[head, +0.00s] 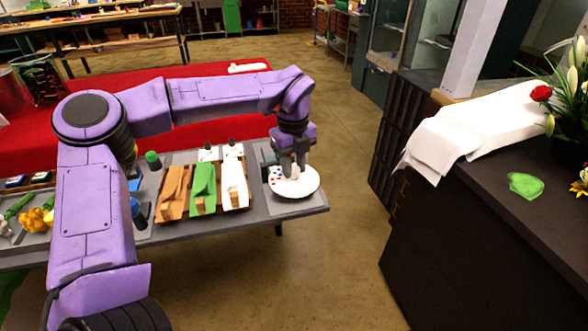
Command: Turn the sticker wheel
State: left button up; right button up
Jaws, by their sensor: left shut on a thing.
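The sticker wheel (308,187) is a round white disc with red and blue marks, at the right end of the grey table. My left gripper (292,172) points down over the wheel and is shut on a pale raised part near its middle. The fingers hide part of the disc. My right gripper is not in view.
On the grey table (283,211), orange, green and white folded pieces (203,185) lie in wooden holders left of the wheel. A bottle with a green cap (152,158) stands behind them. A dark counter (480,220) with flowers and white paper stands at the right, with open floor between.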

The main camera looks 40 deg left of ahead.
aim_at(293, 168)
pick_arm(q)
jog(key=shift+w+a+r+n, duration=0.1)
jog(key=shift+r+n, duration=0.1)
jog(key=shift+n, duration=0.1)
jog(key=o, duration=0.7)
jog(key=shift+o, duration=0.3)
jog(key=shift+f, duration=0.1)
notch_tip(293, 168, up, 11)
jog(key=shift+f, duration=0.2)
jog(key=shift+s+a+f, duration=0.1)
jog(key=shift+s, duration=0.15)
